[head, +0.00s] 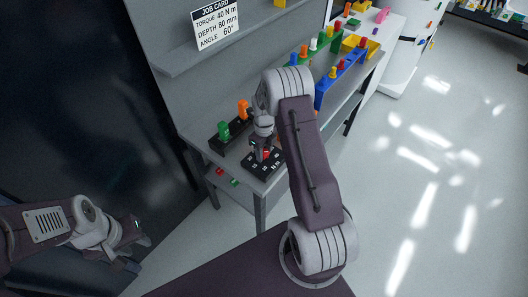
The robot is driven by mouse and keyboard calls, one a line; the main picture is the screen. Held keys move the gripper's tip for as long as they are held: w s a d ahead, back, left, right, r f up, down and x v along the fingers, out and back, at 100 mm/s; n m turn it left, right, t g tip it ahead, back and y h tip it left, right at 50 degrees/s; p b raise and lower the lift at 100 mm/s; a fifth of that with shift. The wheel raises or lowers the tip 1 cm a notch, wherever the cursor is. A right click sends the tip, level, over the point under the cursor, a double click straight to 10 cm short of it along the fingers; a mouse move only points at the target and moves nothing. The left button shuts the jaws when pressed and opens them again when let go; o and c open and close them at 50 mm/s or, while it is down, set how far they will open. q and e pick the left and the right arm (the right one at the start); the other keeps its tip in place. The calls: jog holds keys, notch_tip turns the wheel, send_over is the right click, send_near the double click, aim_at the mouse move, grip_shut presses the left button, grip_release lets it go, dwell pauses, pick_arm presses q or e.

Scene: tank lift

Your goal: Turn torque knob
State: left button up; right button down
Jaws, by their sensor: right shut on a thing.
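The torque knob (266,154) shows as a small red patch between the fingers of my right gripper (262,154). It sits on a black dial plate (272,167) with white markings and "N m", at the near end of the workbench. My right gripper points down and is shut on the knob, hiding most of it and its pointer. The job card (215,22) reads torque 40 N m, depth 80 mm, angle 60°. My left gripper (138,243) hangs at the lower left, away from the bench; its jaw opening is unclear.
A black holder (231,134) with a green and an orange tool stands just behind the plate. Blue (340,80) and green racks of coloured pieces stand further along the bench. A grey shelf (190,55) juts out above. The floor at right is clear.

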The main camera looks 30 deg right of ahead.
aim_at(264, 152)
jog(key=shift+w+d+r, duration=0.1)
jog(key=shift+w+r, duration=0.05)
jog(key=c, duration=1.2)
grip_release()
jog(key=shift+c, duration=0.2)
jog(key=o, duration=0.4)
jog(key=shift+c, duration=0.2)
notch_tip(264, 152, up, 9)
jog(key=shift+b, duration=0.65)
